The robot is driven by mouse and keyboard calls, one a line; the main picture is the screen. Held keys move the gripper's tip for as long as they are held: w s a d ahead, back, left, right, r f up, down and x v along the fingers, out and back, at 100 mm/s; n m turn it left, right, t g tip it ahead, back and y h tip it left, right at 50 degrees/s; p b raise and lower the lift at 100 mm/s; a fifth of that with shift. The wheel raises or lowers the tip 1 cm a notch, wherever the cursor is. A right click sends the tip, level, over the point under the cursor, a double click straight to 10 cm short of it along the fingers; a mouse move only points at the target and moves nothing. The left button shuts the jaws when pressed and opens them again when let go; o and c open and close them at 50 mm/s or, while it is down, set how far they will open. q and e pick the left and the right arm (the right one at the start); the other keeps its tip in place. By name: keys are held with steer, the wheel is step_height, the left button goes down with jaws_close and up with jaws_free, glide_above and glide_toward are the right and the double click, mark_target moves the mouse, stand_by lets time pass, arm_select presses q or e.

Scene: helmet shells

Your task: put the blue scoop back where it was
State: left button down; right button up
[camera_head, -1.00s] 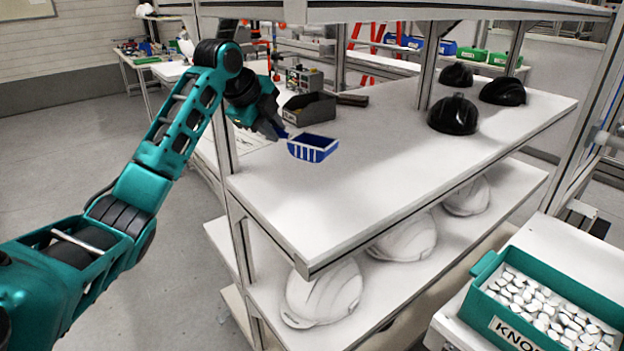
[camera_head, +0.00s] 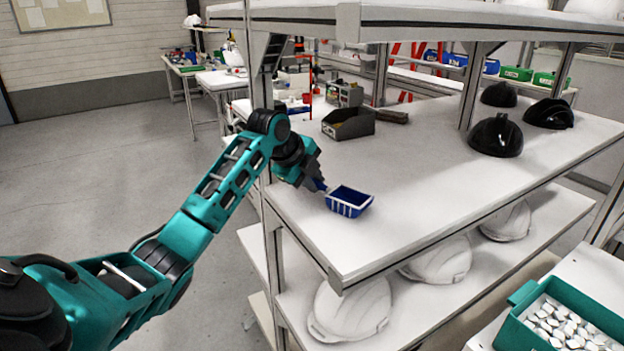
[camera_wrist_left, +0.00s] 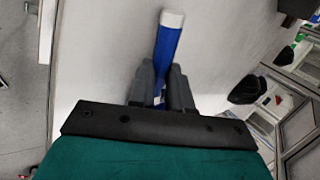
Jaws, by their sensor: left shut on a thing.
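My left gripper (camera_head: 318,184) is shut on the handle of the blue scoop (camera_head: 349,204). The scoop's dark blue bowl, with pale stripes on its front, faces up over the left part of the white shelf top. I cannot tell whether the bowl touches the shelf. In the left wrist view, the gripper's grey fingers (camera_wrist_left: 160,88) close around the scoop's blue handle (camera_wrist_left: 167,48), which has a white end. The bowl is hidden there. My right gripper is not in view.
A dark open bin (camera_head: 348,124) stands behind the scoop on the shelf. Black helmet shells (camera_head: 497,137) sit at its far right. White shells (camera_head: 350,310) lie on the level below. A metal post (camera_head: 272,235) rises at the shelf's left edge. The middle of the shelf is clear.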

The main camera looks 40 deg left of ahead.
arm_select(q)
steer(key=c, duration=1.1)
jaws_free()
steer(key=shift+f, duration=0.1)
steer(key=shift+o, duration=0.2)
steer(key=shift+r, duration=0.2)
steer(key=v, duration=1.2)
